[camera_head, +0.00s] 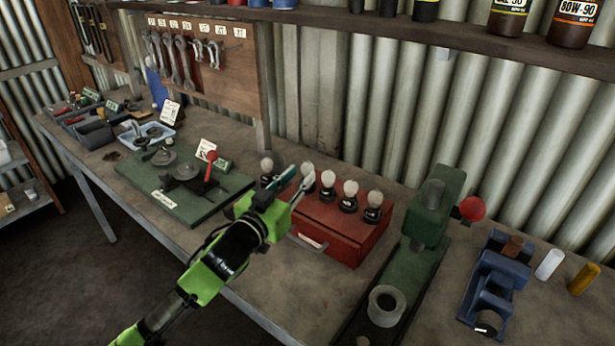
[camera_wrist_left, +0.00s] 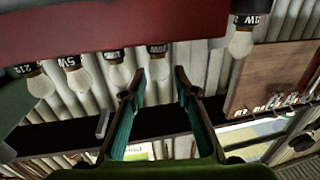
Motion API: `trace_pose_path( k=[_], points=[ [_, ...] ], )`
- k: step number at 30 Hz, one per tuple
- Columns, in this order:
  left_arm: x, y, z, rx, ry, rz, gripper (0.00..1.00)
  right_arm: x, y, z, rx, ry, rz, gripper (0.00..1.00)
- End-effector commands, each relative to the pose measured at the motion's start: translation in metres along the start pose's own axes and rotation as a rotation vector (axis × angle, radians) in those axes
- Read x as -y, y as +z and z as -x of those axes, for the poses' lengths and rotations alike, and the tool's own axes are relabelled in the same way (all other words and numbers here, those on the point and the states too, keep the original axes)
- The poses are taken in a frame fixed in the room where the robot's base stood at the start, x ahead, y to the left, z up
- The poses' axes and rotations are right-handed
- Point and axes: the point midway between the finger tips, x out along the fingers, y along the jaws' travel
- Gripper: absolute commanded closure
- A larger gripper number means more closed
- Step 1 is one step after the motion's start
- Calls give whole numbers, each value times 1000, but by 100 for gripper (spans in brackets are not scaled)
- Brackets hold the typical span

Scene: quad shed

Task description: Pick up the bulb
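Several white bulbs with dark, labelled bases stand in a row along the top of a red box (camera_head: 345,232). My left gripper (camera_head: 302,174) is open and empty at the left part of the row. In the left wrist view, which looks upside down, its fingers (camera_wrist_left: 157,84) are spread, and one bulb (camera_wrist_left: 158,68) shows in the gap between the fingertips. Whether they touch it cannot be told. My right gripper is not in view.
A green press with a red knob (camera_head: 472,208) stands right of the box. A green board with fittings (camera_head: 185,208) lies to the left. A blue vise-like fixture (camera_head: 495,285) is at the right. A wrench board (camera_head: 205,70) hangs behind, below a shelf with bottles.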

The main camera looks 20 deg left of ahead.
Motion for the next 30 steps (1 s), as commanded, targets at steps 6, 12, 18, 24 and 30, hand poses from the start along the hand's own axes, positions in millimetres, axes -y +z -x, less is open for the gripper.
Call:
trace_pose_path(
  k=[6, 12, 18, 24, 30],
  points=[
    [-2, -3, -30, -1, -1, 0, 72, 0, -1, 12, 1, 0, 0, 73],
    [-2, 0, -47, 0, -1, 1, 72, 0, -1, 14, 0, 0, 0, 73],
    [-2, 1, -48, 0, 0, 1, 72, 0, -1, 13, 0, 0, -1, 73],
    [-1, 1, -48, 0, -1, 1, 100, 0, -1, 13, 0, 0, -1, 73],
    [-1, 1, -48, 0, -1, 0, 100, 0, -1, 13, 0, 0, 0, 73]
  ],
)
